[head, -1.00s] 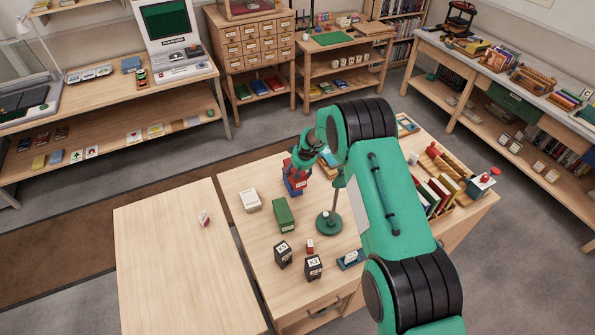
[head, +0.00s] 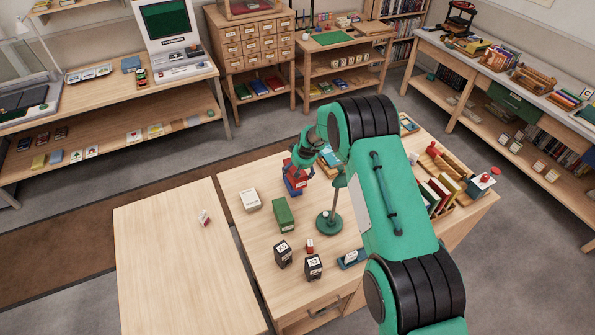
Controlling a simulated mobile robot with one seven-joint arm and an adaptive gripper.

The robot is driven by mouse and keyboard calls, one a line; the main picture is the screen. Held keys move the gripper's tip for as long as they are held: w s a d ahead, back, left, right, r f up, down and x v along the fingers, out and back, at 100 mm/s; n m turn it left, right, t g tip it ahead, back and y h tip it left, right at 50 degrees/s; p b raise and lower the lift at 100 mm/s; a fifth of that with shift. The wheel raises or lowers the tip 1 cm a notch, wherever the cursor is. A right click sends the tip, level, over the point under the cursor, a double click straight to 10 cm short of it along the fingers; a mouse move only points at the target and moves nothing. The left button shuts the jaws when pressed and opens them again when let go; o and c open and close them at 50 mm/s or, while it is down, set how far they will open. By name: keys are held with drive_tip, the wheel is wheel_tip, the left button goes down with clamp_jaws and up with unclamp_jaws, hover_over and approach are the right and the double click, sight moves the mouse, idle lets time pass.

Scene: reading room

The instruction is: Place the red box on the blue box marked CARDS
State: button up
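The red box (head: 297,176) is at the far left part of the front table, directly above the blue box (head: 292,189) and appearing to rest on it. Any CARDS marking is too small to read. My gripper (head: 302,160) is just above the red box, pointing down, with its lower end at the box's top. The fingers are small and partly hidden by my wrist, so I cannot tell whether they touch the box or are open.
A green-based stand (head: 329,223) is close on the right. Black boxes (head: 284,254) are at the front. The left table (head: 170,260) is mostly clear.

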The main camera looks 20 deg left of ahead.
drive_tip(key=shift+b+v, duration=0.65)
drive_tip(key=shift+v, duration=4.9)
drive_tip(key=shift+r, duration=0.15)
drive_tip(key=s+d+r+m, duration=0.1)
drive_tip(key=s+d+r, duration=0.4)
drive_tip(key=d+r, duration=0.6)
drive_tip(key=s+d+r+m+t+h, duration=0.15)
drive_tip(key=s+d+r, duration=0.5)
drive_tip(key=r, duration=0.65)
drive_tip(key=s+d+r+m+y, duration=0.1)
drive_tip(key=s+d+r+m, duration=0.15)
drive_tip(key=d+r, duration=0.9)
drive_tip(key=s+d+r+m+h, duration=0.1)
drive_tip(key=s+d+r, duration=0.4)
drive_tip(key=s, duration=0.4)
drive_tip(key=s+d+r, duration=0.2)
drive_tip(key=s+d, duration=0.5)
drive_tip(key=s, duration=0.2)
drive_tip(key=s+d+m, duration=0.1)
drive_tip(key=s+d, duration=0.1)
drive_tip(key=s, duration=0.4)
drive_tip(key=s+d+f+m+h, duration=0.1)
drive_tip(key=s+d, duration=0.2)
drive_tip(key=s, duration=0.3)
drive_tip(key=s+d+m, duration=0.1)
drive_tip(key=s+d, duration=0.1)
drive_tip(key=s, duration=0.3)
drive_tip(key=shift+s+d+f+t+h, duration=0.15)
drive_tip(key=shift+s+d+t+h, duration=0.2)
drive_tip(key=shift+s+d+t, duration=0.1)
